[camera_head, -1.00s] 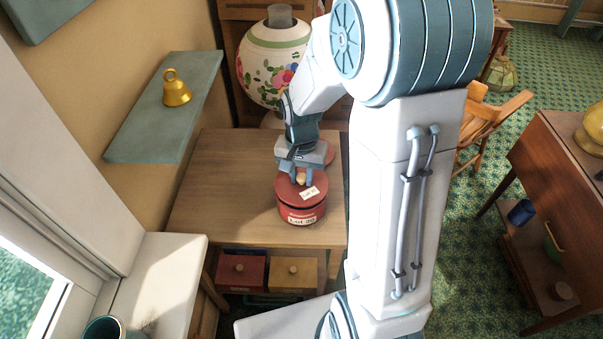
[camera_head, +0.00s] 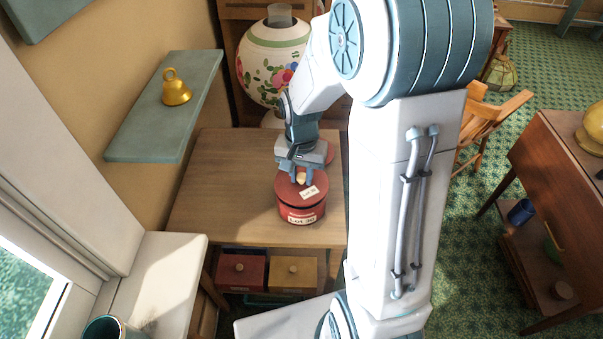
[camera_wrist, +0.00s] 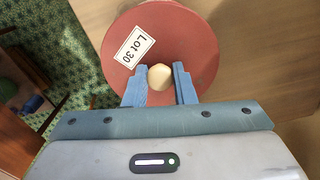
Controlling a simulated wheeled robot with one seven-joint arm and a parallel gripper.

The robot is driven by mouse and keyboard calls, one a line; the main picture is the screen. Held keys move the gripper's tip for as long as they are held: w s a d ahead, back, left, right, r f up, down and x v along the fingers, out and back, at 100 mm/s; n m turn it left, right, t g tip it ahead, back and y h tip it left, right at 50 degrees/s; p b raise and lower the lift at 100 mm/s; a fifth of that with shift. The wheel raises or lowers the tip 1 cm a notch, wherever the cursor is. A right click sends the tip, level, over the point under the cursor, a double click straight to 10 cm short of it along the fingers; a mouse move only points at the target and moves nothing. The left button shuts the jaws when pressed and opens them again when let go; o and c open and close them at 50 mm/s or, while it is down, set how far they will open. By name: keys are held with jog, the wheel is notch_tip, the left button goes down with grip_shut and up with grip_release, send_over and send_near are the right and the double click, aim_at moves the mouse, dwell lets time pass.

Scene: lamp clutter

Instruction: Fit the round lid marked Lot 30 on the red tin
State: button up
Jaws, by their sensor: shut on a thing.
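The red tin (camera_head: 303,217) stands upright on the wooden table, with a "Lot 30" label on its front. The round red lid (camera_head: 290,190) with a "Lot 30" tag is on top of the tin's mouth and looks level. In the wrist view the lid (camera_wrist: 190,45) fills the upper middle, with its pale knob (camera_wrist: 160,76) between my fingers. My gripper (camera_head: 301,178) is shut on the knob; its blue fingers also show in the wrist view (camera_wrist: 160,85). The lid hides the tin in the wrist view. I cannot tell whether the lid is fully seated.
A flowered lamp (camera_head: 273,65) stands behind the table. The table's left part (camera_head: 220,195) is clear. A shelf with a brass bell (camera_head: 176,90) is at left, and small drawers (camera_head: 242,272) sit below the table.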

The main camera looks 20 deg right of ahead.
jog(key=shift+f+b, duration=0.8)
jog(key=shift+f, duration=0.1)
dwell(0.8)
dwell(0.6)
jog(key=o, duration=0.8)
jog(key=shift+r, duration=0.15)
jog(key=shift+r+p, duration=0.85)
jog(key=shift+r, duration=0.1)
jog(key=o, duration=0.5)
